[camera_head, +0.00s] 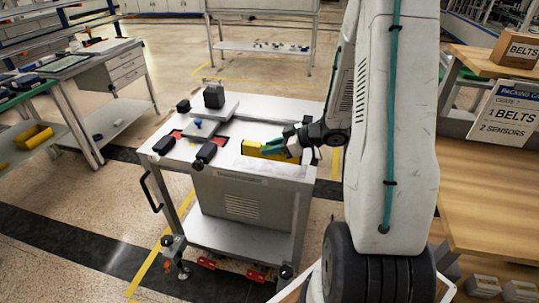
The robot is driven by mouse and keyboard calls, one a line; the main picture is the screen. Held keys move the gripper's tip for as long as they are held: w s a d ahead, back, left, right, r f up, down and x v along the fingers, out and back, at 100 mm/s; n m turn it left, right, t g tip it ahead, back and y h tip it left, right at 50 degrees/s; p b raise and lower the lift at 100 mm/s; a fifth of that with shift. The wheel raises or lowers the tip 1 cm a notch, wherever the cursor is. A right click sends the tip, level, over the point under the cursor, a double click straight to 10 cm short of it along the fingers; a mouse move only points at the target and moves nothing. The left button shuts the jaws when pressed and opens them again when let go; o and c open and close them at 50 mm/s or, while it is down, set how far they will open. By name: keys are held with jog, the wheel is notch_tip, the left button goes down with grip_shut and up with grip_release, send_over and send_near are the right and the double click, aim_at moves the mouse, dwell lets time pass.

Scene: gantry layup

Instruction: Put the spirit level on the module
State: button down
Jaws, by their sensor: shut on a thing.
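A yellow bar, which looks like the spirit level (251,147), is at the right side of the cart top. My gripper (274,147) has teal fingers and is shut on it. The fingers hide part of the bar, and I cannot tell whether it touches the cart top. A grey flat block (226,130), which seems to be the module, lies on the cart to the left of my gripper. A dark box (214,97) stands at its back, and a small blue knob (197,124) shows near its left part.
The pale cart (270,111) has black clamp-like blocks (163,145) and (206,151) with red patches at the left. Its top is clear at the back right. A wooden table (490,190) with a belts box (520,50) stands at the right, a workbench (110,65) at the left.

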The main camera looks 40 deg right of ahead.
jog(key=shift+w+a+f, duration=0.1)
jog(key=shift+w+f, duration=0.15)
jog(key=shift+f, duration=0.65)
jog(key=shift+w+f, duration=0.25)
jog(key=shift+f, duration=0.65)
jog(key=shift+f, duration=0.15)
jog(key=c, duration=1.1)
grip_release()
